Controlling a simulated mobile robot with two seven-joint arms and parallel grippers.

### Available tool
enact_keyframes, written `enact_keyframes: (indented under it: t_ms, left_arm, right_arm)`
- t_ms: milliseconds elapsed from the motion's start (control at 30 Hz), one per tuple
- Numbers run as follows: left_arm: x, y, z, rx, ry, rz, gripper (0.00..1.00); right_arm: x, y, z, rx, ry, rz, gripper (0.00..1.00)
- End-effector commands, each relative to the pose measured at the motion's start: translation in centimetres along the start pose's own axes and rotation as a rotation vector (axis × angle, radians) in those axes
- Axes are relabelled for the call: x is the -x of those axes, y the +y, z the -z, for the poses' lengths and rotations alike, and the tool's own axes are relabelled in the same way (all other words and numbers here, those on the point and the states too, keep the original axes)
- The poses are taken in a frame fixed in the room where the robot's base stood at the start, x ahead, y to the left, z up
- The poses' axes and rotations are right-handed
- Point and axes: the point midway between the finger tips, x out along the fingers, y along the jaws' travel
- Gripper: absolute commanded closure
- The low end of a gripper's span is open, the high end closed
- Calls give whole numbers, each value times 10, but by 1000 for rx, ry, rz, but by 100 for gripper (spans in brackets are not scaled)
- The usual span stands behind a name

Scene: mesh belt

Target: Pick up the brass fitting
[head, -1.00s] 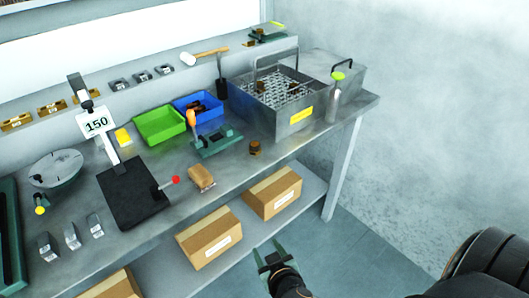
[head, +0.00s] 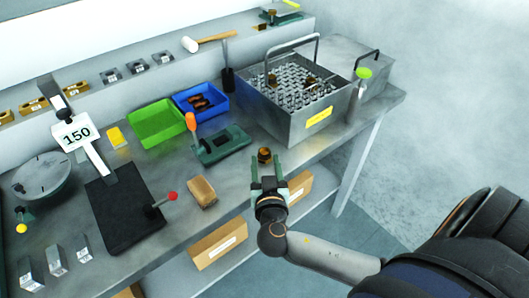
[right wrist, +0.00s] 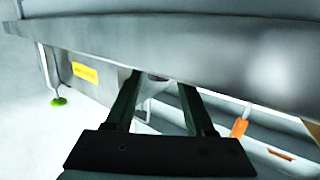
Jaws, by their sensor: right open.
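The brass fitting (head: 264,155) is a small brown-gold piece standing near the front edge of the grey bench (head: 240,175). My right gripper (head: 267,164) is open and empty, its two green fingers pointing at the fitting from the front. In the head view the fitting shows just beyond the fingertips, roughly in line with the gap. In the right wrist view the open fingers (right wrist: 157,82) reach toward the bench edge (right wrist: 200,62); the fitting cannot be made out clearly there. My left gripper is not in view.
A green fixture (head: 222,145) with an orange-handled tool (head: 191,122) lies left of the fitting. A mesh basket (head: 300,121) stands behind it. A tan block (head: 202,193) lies front left. Green (head: 157,125) and blue (head: 216,107) bins sit further back. Cardboard boxes (head: 218,243) are below.

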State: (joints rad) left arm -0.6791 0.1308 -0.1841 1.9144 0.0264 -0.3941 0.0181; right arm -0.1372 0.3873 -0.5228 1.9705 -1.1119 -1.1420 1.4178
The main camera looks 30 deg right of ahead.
Motion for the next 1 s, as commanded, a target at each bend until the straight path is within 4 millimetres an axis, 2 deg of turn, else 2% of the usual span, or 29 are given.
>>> enact_keyframes:
  t_ms: [33,267,533,667,867,1000]
  left_arm:
    - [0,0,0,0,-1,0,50]
    - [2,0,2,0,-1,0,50]
    - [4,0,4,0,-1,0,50]
    - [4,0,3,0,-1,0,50]
    - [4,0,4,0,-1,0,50]
    - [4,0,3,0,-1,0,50]
  right_arm:
    - [-8,0,1,1,3,0,46]
    - [-24,0,2,2,2,0,46]
    - [-62,0,4,3,1,0,46]
    - [-69,0,3,1,-1,1,46]
    - [-69,0,3,1,-2,1,46]
    - [-69,0,3,1,-2,1,62]
